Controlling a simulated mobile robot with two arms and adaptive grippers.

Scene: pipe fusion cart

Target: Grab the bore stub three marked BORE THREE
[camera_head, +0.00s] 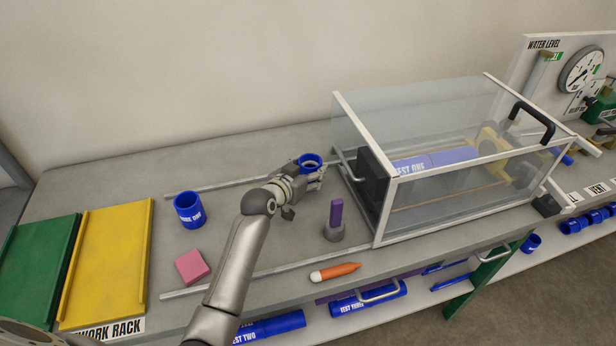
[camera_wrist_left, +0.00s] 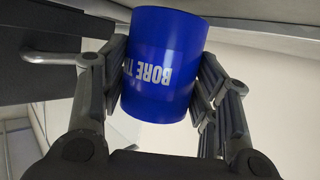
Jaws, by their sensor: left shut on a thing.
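A short blue pipe stub (camera_wrist_left: 162,65) lettered "BORE T…" fills the middle of the left wrist view; the rest of its marking is hidden round the curve. It appears upside down there. My left gripper (camera_wrist_left: 162,85) is shut on it, with a finger against each side. In the head view the blue stub (camera_head: 310,160) shows its open top at my left gripper (camera_head: 311,172), over the bench left of the clear box. Whether it touches the bench I cannot tell. My right gripper is not in view.
Another blue stub (camera_head: 188,209) stands to the left. A pink block (camera_head: 192,267), a purple piece in a grey holder (camera_head: 334,222) and an orange marker (camera_head: 335,272) are nearer the front. The clear box (camera_head: 440,160) stands right. Yellow (camera_head: 108,262) and green (camera_head: 37,275) trays lie left.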

